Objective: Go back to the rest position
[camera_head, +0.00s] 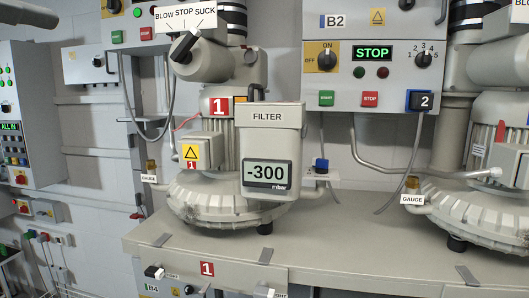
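Neither of my grippers shows in the head view, so their opening and anything held in them cannot be seen. Blower 1 (215,200) stands on the grey bench (330,235). Its filter box (272,140) carries a display (267,174) reading -300 mbar. A black-handled lever (184,45) sits on top of it, under a BLOW/STOP/SUCK sign (186,14). A second blower (480,200) stands at the right with a GAUGE label (412,199), partly cut off by the frame edge.
Control box B2 (340,75) hangs on the wall with a green STOP display (372,53), knobs and buttons. A panel (22,110) with green lights stands at the left. The bench front between the blowers is clear.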

